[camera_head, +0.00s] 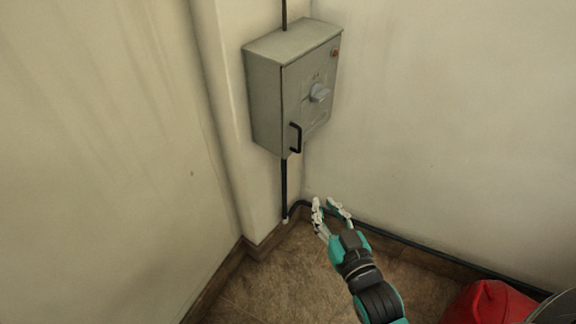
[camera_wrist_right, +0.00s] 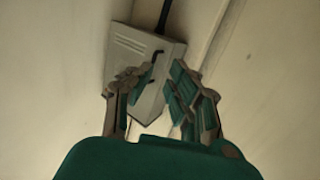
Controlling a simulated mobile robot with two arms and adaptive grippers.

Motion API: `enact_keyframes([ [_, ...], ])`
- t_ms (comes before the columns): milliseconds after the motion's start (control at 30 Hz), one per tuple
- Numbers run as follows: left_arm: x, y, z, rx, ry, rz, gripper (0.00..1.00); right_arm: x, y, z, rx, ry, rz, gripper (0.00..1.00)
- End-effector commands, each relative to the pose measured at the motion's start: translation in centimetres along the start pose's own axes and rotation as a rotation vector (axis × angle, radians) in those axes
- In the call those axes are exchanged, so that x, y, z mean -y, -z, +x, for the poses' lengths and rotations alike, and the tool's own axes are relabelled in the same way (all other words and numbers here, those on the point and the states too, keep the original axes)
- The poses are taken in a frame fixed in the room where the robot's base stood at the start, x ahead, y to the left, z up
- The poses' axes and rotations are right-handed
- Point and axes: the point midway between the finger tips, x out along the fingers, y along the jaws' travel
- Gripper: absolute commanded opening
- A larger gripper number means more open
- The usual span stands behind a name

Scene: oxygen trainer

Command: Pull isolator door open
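The isolator (camera_head: 268,100) is a grey metal box on the corner wall. Its door (camera_head: 310,95) looks shut and has a black handle (camera_head: 296,138) at its lower left edge and a round grey knob above. In the right wrist view the isolator (camera_wrist_right: 142,45) lies beyond the fingers, with part of it hidden by them. My right gripper (camera_head: 331,203) is below the box and to the right of the handle, apart from it. Its fingers are spread, with nothing between them; it also shows in the wrist view (camera_wrist_right: 152,88). My left gripper is out of view.
A black cable (camera_head: 284,185) runs down from the box and along the wall base to the right. A red object (camera_head: 488,303) stands on the floor at lower right. The brown floor (camera_head: 290,285) in front of the corner is clear.

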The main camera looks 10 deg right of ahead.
Motion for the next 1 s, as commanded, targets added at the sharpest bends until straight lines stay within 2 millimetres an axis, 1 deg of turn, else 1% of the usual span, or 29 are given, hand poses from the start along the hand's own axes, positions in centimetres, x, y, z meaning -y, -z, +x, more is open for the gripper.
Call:
enact_keyframes([
  [33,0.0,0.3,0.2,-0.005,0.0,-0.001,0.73,-0.3,1.3,-0.4,-0.039,-0.007,0.001,0.18],
  [100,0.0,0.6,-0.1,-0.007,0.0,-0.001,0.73,-0.5,3.0,-0.8,-0.076,-0.013,0.003,0.18],
  [133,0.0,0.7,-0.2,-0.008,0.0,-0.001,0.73,-0.6,3.5,-0.9,-0.086,-0.015,0.003,0.18],
  [200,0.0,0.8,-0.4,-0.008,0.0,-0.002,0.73,-0.7,4.3,-0.9,-0.1,-0.017,0.003,0.18],
  [267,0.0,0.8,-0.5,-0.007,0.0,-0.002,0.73,-0.7,4.5,-0.7,-0.104,-0.017,0.003,0.18],
  [367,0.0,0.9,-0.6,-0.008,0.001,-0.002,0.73,-0.7,4.7,0.4,-0.106,-0.017,0.002,0.18],
  [467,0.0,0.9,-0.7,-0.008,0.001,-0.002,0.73,-0.7,5.0,2.1,-0.108,-0.017,0.002,0.18],
  [667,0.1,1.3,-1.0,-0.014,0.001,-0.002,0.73,-0.8,5.2,6.2,-0.106,-0.017,0.002,0.18],
  [900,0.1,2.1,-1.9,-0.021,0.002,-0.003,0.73,-0.8,5.7,11.3,-0.104,-0.017,0.001,0.18],
  [1000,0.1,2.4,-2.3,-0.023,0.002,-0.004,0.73,-0.9,5.9,13.2,-0.104,-0.016,0.002,0.18],
])
